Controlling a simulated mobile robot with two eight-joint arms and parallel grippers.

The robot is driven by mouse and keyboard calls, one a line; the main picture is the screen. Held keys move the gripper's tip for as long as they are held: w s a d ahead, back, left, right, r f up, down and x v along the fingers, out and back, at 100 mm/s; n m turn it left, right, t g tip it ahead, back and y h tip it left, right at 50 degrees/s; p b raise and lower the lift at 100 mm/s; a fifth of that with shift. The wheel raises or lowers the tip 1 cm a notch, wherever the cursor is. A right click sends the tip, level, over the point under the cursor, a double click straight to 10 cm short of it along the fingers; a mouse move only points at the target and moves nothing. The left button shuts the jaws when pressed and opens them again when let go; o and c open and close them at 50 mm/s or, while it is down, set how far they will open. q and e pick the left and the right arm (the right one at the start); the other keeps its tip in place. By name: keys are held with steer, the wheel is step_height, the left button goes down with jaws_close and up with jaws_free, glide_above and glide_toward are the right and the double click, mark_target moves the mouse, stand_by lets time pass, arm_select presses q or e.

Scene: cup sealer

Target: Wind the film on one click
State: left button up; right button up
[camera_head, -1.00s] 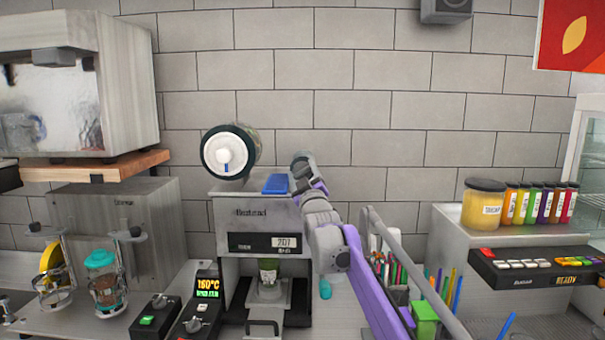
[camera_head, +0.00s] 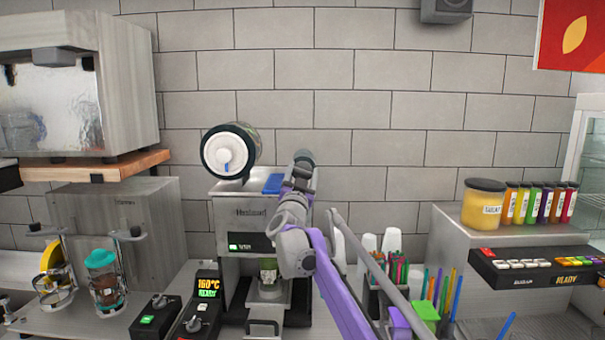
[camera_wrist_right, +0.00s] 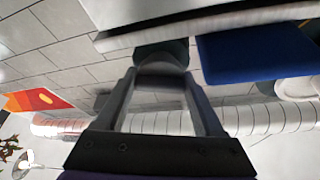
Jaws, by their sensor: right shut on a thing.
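The cup sealer (camera_head: 237,220) stands mid-counter, with the film roll (camera_head: 228,150) mounted on its top left. The roll's white hub has a blue mark pointing down. A dark round knob (camera_head: 303,157) sits at the sealer's upper right. My right gripper (camera_head: 300,172) reaches up to it from below. In the right wrist view, the gripper (camera_wrist_right: 162,80) has its fingers on either side of a dark cylindrical end that looks like the knob (camera_wrist_right: 160,52). My left gripper is not in view.
A blue block (camera_head: 273,184) lies on the sealer's top, close to my right gripper. My arm partly covers the sealer's display. Straws and stacked cups (camera_head: 391,240) stand right of the sealer. A control box reading 160°C (camera_head: 207,285) is at its left.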

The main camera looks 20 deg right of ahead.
steer(key=shift+r+m+g+h, duration=0.1)
steer(key=shift+m+g+h, duration=0.45)
steer(key=shift+m, duration=0.95)
steer(key=shift+h, duration=0.25)
steer(key=o, duration=1.1)
steer(key=shift+o, duration=1.4)
steer(key=shift+w, duration=0.1)
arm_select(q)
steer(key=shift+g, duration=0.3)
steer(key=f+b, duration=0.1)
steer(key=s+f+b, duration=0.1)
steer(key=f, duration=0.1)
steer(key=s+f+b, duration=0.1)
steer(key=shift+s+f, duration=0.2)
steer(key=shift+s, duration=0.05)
arm_select(e)
steer(key=v, duration=1)
steer(key=shift+s+a, duration=0.2)
steer(key=shift+s, duration=0.15)
